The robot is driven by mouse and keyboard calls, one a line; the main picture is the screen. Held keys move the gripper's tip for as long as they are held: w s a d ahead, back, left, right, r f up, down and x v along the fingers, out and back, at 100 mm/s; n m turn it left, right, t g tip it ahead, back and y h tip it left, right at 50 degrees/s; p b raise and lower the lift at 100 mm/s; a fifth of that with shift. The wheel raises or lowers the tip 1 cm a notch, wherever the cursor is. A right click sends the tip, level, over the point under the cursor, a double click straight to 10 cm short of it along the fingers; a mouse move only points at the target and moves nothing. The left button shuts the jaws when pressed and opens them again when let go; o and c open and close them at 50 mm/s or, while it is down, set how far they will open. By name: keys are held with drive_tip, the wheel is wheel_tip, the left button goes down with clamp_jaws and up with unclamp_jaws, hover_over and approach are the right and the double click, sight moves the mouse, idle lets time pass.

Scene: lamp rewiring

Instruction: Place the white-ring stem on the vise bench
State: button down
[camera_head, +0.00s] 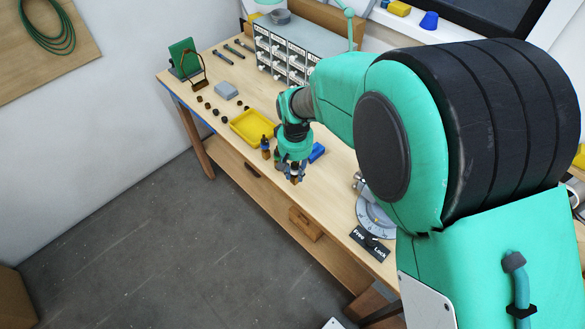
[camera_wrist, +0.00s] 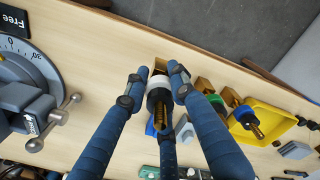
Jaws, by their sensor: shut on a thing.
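The white-ring stem (camera_wrist: 159,96) is a dark cylinder with a white band and a brass-coloured end. In the wrist view it sits between the blue fingers of my gripper (camera_wrist: 157,82), which is shut on it. In the head view my gripper (camera_head: 295,172) is low over the bench's front part, and its fingers partly hide the stem. I cannot tell whether the stem still touches the bench top. The vise bench, a grey round dial base (camera_head: 375,214) with metal jaws, stands to the right, partly behind my arm. It also shows at the left of the wrist view (camera_wrist: 30,95).
Other stems, one with a green ring (camera_wrist: 215,99), stand close beside my gripper. A yellow tray (camera_head: 252,127) and a blue block (camera_head: 317,152) are near. A Free/Lock plate (camera_head: 370,243) lies before the vise. Bare wooden top lies between gripper and vise.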

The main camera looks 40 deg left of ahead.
drive_tip(key=shift+w+a+f, duration=0.1)
drive_tip(key=shift+w+a, duration=0.45)
drive_tip(key=shift+a, duration=0.3)
drive_tip(key=shift+w+a+f, duration=0.1)
drive_tip(key=shift+w+a, duration=0.4)
drive_tip(key=shift+a, duration=0.35)
drive_tip(key=shift+f, duration=1.7)
drive_tip(key=shift+f, duration=0.15)
drive_tip(key=c, duration=1.5)
unclamp_jaws()
drive_tip(key=shift+o, duration=0.2)
wheel_tip(320, 180, up, 12)
